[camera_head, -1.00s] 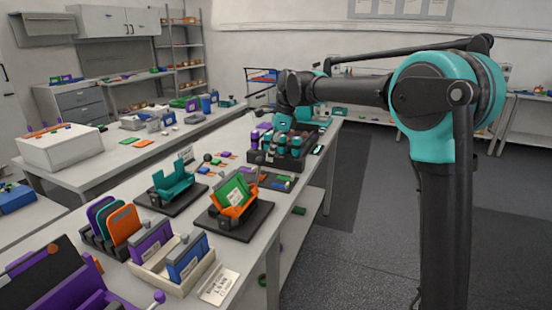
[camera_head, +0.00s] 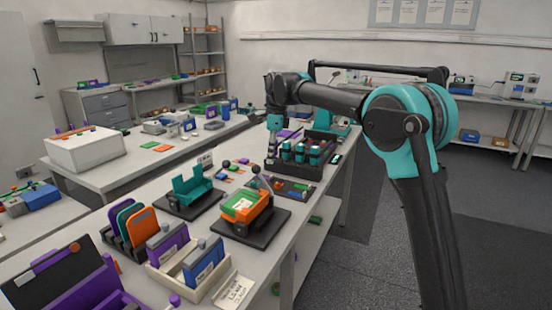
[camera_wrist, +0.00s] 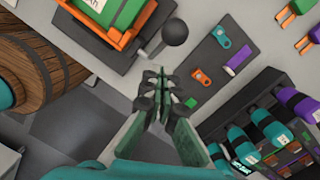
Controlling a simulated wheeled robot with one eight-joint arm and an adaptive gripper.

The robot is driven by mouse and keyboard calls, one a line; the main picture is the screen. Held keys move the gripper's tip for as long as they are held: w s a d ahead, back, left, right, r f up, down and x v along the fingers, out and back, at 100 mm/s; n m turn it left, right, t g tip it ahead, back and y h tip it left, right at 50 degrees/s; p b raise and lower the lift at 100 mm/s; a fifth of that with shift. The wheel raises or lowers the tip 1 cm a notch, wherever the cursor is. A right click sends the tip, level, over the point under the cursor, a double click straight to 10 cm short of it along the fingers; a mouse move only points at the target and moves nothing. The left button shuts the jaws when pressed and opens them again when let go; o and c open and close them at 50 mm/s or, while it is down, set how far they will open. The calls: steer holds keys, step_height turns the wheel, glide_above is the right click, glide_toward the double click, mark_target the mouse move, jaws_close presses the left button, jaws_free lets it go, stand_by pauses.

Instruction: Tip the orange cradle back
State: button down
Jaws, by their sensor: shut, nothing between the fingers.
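The orange cradle (camera_head: 262,215) sits on a black base plate (camera_head: 240,232) on the near bench, with a green-topped block (camera_head: 243,204) lying in it and its top facing up at a slant. In the wrist view the orange cradle (camera_wrist: 133,37) and green block (camera_wrist: 108,10) show at the top left, partly cut off. A black ball knob (camera_wrist: 174,31) stands beside the cradle. My gripper (camera_wrist: 155,88) is shut and empty, just below the knob in the wrist view and apart from it. In the head view my gripper (camera_head: 271,160) is beyond the cradle.
A teal cradle (camera_head: 192,188) on its own black base stands left of the orange one. A black rack of teal-capped cells (camera_head: 310,155) stands beyond, close to my gripper. A tray with purple and blue modules (camera_head: 185,262) is in front. The floor to the right is open.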

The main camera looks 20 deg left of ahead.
steer(key=a+f, duration=0.2)
steer(key=a, duration=0.4)
steer(key=shift+w+f, duration=0.2)
steer(key=shift+w, duration=0.2)
steer(key=shift+a+f, duration=0.15)
steer(key=shift+a, duration=0.1)
stand_by(0.5)
